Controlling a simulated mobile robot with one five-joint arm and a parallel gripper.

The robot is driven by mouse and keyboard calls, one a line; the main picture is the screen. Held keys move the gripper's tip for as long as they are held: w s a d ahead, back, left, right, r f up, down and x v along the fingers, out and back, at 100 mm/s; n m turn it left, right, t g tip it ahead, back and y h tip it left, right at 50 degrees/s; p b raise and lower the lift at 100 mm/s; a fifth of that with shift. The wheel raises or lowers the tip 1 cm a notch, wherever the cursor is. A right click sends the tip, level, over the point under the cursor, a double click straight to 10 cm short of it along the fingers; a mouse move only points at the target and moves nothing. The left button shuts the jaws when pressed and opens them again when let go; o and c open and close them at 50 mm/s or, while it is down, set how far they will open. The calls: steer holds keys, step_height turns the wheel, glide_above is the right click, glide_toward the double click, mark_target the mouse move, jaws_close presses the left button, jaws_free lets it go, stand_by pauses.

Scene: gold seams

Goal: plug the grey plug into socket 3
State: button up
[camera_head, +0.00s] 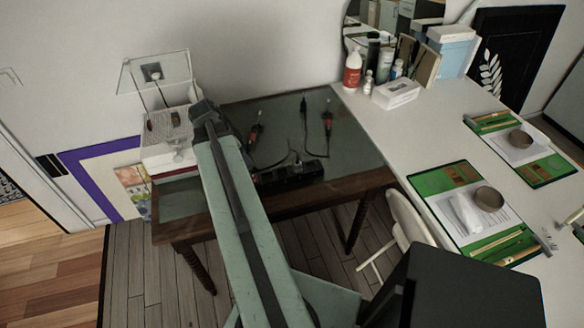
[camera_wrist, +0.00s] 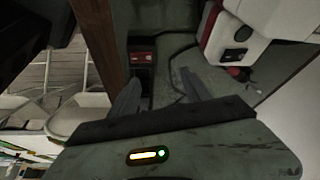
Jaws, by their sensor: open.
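A black power strip (camera_head: 288,176) lies along the front edge of the dark glass-topped table in the head view. Part of it, with a red switch, shows in the wrist view (camera_wrist: 142,60). Its socket numbers are too small to read. My gripper (camera_wrist: 161,73) is open with nothing between its fingers, above the table top near the strip's end. In the head view the gripper is mostly hidden by my own arm. Dark cables run over the table near the strip. I cannot pick out the grey plug for certain in either view.
Red-and-black tools (camera_head: 327,118) with cords lie on the glass-topped table (camera_head: 355,150).

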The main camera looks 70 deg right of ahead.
mark_target(297, 163)
steer(key=s+d+m, duration=0.1)
steer(key=s+d, duration=0.2)
steer(key=s, duration=0.4)
steer(key=s+d+m+g, duration=0.1)
steer(key=s+d+m, duration=0.1)
steer(key=s+d, duration=0.2)
steer(key=s, duration=0.3)
steer(key=shift+d+y, duration=0.15)
steer(key=shift+y, duration=0.15)
steer(key=shift+b+x, duration=1.25)
steer(key=shift+f, duration=0.15)
steer(key=b+x, duration=0.5)
steer(key=shift+d, duration=0.25)
